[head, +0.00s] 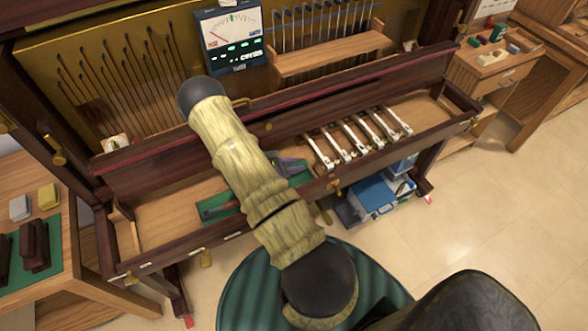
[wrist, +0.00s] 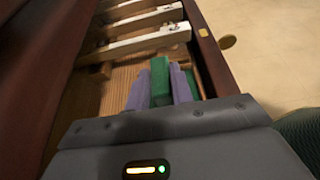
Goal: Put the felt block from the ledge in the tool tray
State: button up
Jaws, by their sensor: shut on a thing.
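My gripper (head: 293,164) is low over the wooden bed of the piano, left of the white key levers. In the wrist view, its grey-violet fingers (wrist: 158,88) are closed on a green block (wrist: 160,75), which I take for the felt block. The fingers hide part of the block. A green-lined surface (head: 215,207), perhaps the tool tray, lies on the bed beside my arm, with a dark tool on it. More green (head: 299,179) shows just below the gripper. My arm covers the space between, so I cannot tell if they join.
Several white key levers (head: 352,137) stand to the gripper's right. The front rail (head: 300,195) borders the bed. A meter (head: 231,38) and a wooden tool rack (head: 330,53) are behind. A blue box (head: 377,192) is below; a side table (head: 40,255) holds blocks at left.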

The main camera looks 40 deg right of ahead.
jog(key=shift+f, duration=1.25)
jog(key=shift+f, duration=0.1)
jog(key=o, duration=1)
jog(key=shift+c, duration=0.2)
jog(key=b+v, duration=0.1)
jog(key=v, duration=1.1)
jog(key=shift+r, duration=0.2)
